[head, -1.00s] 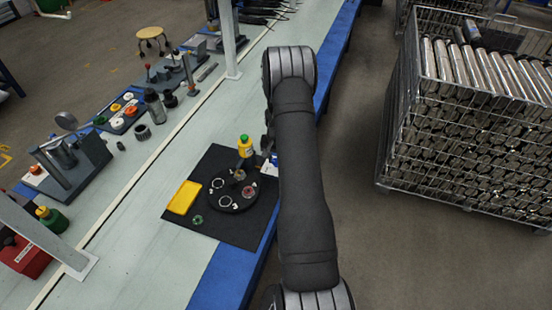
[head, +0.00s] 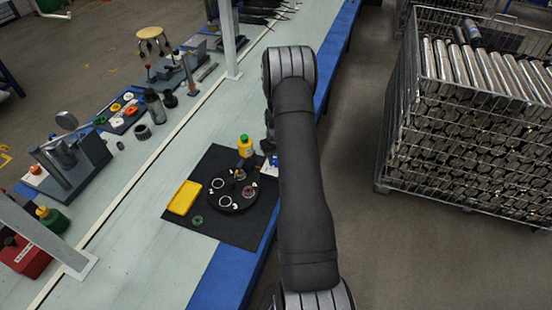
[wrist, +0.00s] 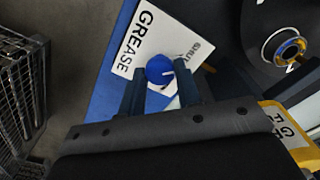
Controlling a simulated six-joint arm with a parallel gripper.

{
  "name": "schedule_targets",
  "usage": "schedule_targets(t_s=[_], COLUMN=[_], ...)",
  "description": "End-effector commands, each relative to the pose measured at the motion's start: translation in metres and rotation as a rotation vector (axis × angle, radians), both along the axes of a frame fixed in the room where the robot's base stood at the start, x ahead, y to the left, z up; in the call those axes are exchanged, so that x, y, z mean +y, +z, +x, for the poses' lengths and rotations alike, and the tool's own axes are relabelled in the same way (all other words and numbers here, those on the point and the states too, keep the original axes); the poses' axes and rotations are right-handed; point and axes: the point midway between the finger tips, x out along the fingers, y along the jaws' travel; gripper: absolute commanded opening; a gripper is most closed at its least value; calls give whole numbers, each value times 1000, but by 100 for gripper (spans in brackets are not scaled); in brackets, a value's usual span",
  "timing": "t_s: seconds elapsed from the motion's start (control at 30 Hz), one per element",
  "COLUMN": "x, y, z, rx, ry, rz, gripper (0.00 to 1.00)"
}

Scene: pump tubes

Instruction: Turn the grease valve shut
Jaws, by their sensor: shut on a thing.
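The grease valve shows in the wrist view as a round blue knob (wrist: 159,69) with a white mark on its right side. It stands at a white plate (wrist: 143,38) lettered GREASE and SHUT. My gripper (wrist: 161,82) has one dark finger on each side of the knob and is shut on it. In the head view, the white plate (head: 270,167) shows partly at the bench edge, beside my arm. There my gripper (head: 268,146) is mostly hidden by my arm, and the knob cannot be made out.
A black round tray (head: 232,206) with rings and small parts lies on a black mat (head: 218,158). A yellow bottle (head: 245,147) stands close to my gripper. A yellow tray (head: 184,197) lies left. A wire crate (head: 382,160) of metal tubes stands right, across clear floor.

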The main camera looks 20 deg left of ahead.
Motion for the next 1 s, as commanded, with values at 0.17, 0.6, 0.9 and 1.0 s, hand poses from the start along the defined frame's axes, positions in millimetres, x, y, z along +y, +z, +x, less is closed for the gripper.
schedule_targets(t_s=[0.17,0.6,0.9,1.0], x=[0,0,0,0], y=[0,0,7,21], z=[0,0,0,1], rx=[0,0,-1,-2], ry=[6,5,4,4], rz=[0,0,0,1], gripper=[8,52,52,52])
